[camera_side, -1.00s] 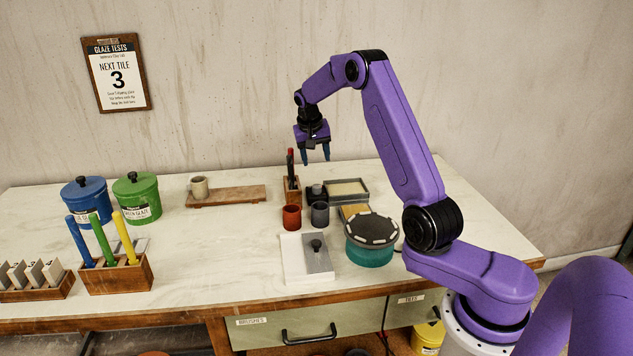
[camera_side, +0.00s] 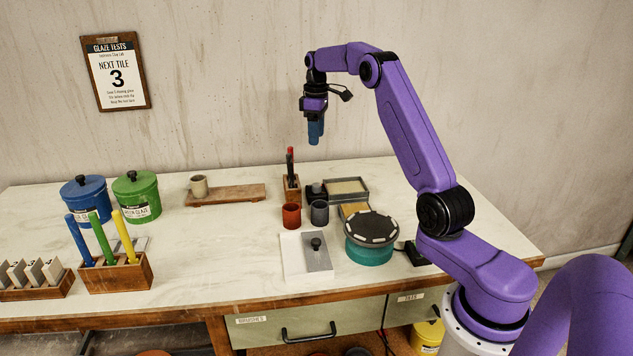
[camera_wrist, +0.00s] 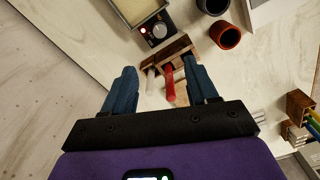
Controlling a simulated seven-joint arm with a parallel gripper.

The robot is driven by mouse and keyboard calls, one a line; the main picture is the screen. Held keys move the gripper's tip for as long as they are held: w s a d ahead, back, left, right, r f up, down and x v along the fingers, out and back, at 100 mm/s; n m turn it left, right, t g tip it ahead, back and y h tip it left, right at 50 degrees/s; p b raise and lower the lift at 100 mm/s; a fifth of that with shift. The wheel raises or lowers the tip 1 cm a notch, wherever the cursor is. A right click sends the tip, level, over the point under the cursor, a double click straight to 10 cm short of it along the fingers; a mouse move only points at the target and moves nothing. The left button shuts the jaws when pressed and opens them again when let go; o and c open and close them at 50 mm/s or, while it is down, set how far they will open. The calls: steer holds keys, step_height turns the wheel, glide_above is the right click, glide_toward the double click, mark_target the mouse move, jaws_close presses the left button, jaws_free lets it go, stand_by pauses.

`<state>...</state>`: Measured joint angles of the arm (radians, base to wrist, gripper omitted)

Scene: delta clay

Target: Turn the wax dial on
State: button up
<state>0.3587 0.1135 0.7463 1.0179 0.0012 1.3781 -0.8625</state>
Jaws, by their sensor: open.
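A small black box (camera_wrist: 155,33) stands beside a tray in the wrist view, with a round pale dial (camera_wrist: 159,30) on its face and a small red spot to the left of the dial. I take this to be the wax dial. In the side view the black box (camera_side: 315,191) is small, and its dial cannot be made out. My gripper (camera_side: 316,138) points down, high above the back of the table. In the wrist view my gripper (camera_wrist: 159,68) has its blue fingers apart with nothing held; the dial lies beyond the fingertips.
A wooden holder (camera_side: 292,192) with red-and-black tools stands close to the box. The wax tray (camera_side: 347,195) adjoins the box. A red cup (camera_side: 291,216) and dark cup (camera_side: 319,213) stand in front. A turntable (camera_side: 371,230) stands nearer. The left-middle table is mostly clear.

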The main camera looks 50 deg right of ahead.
mark_target(316, 185)
step_height(316, 185, down, 16)
steer(key=shift+f, duration=0.2)
stand_by(0.4)
steer(key=c, duration=1.1)
